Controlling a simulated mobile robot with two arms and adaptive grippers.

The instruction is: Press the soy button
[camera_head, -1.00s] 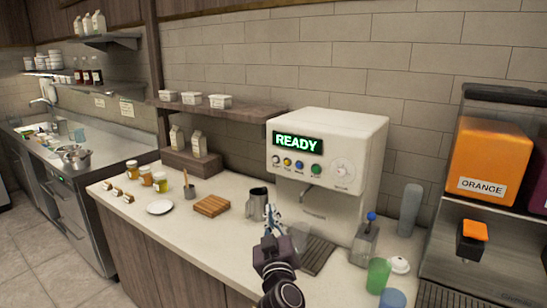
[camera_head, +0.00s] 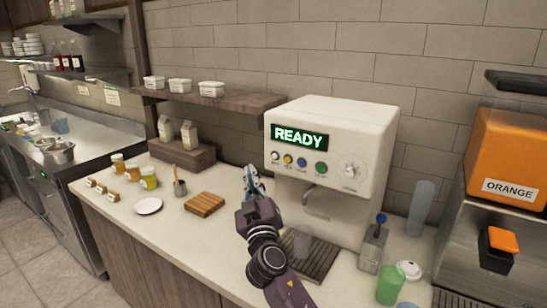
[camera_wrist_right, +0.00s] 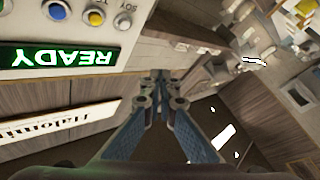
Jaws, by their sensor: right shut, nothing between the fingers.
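The cream drink machine (camera_head: 330,120) stands on the counter with a green READY display. Below the display is a row of buttons. The white soy button (camera_head: 275,155) is at the left end of the row; in the right wrist view the soy button (camera_wrist_right: 122,22) is at the upper left with its label upside down. My right gripper (camera_head: 252,175) is shut and empty, in front of the machine's left side, lower than the button and apart from it. In the right wrist view the closed fingertips (camera_wrist_right: 161,78) point past the button row. My left gripper is not in view.
A wooden shelf (camera_head: 215,101) with white tubs is left of the machine. A wooden board (camera_head: 205,204), a white plate (camera_head: 148,206) and jars are on the counter. A green cup (camera_head: 390,284) and an orange dispenser (camera_head: 508,160) are at the right.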

